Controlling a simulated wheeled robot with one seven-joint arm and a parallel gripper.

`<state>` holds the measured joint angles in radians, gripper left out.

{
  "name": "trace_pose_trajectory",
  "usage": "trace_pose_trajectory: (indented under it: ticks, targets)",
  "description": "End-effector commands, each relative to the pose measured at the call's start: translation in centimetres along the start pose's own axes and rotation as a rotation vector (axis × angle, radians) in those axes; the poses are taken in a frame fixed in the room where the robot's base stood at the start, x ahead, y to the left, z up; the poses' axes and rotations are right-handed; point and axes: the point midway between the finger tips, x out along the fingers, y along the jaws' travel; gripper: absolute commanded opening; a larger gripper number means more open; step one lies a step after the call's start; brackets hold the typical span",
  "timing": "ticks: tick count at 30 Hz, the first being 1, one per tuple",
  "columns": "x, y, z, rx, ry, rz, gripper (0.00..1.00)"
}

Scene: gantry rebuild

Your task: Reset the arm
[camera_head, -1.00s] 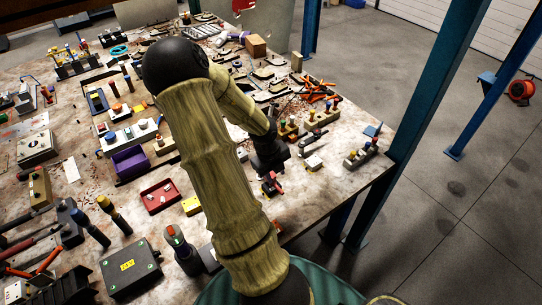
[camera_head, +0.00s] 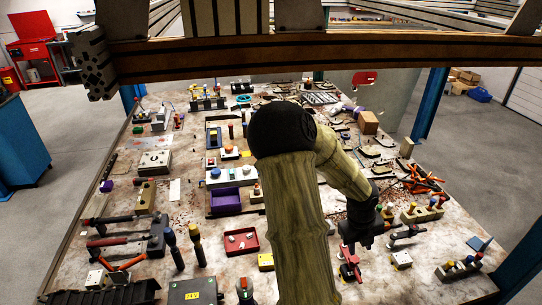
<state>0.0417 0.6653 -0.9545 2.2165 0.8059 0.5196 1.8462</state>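My arm, with a wood-like yellow-brown cover and a black elbow, rises through the middle of the camera_head view and bends down to the right. My dark gripper (camera_head: 352,246) points down over the right front part of the cluttered workbench (camera_head: 215,262). A small red tool or clamp (camera_head: 350,269) shows right below the gripper's tips. I cannot tell whether the gripper touches it, or whether the fingers are open or shut.
A wooden beam (camera_head: 330,55) crosses the top of the view. A red tray (camera_head: 241,242), purple bin (camera_head: 226,202), white block (camera_head: 401,260) and orange clamps (camera_head: 420,178) lie around the arm. Blue posts (camera_head: 429,105) stand at the right.

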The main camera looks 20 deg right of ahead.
Motion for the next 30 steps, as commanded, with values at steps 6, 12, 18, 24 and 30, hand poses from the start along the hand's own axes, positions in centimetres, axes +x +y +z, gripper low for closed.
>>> trace_pose_trajectory:
  ticks: [6, 12, 18, 24, 30]
  targets:
    - [0.0, 0.7, 0.1, -0.055, -0.002, 0.013, 0.34]
    - [-0.7, 5.4, 0.4, -0.459, -0.033, 0.081, 0.34]
    - [-2.7, 12.0, 0.2, -1.106, -0.12, 0.129, 0.34]
    - [-5.4, 17.9, -0.8, -1.773, -0.235, 0.095, 0.34]
    - [-8.4, 22.8, -2.4, -2.448, -0.343, -0.044, 0.34]
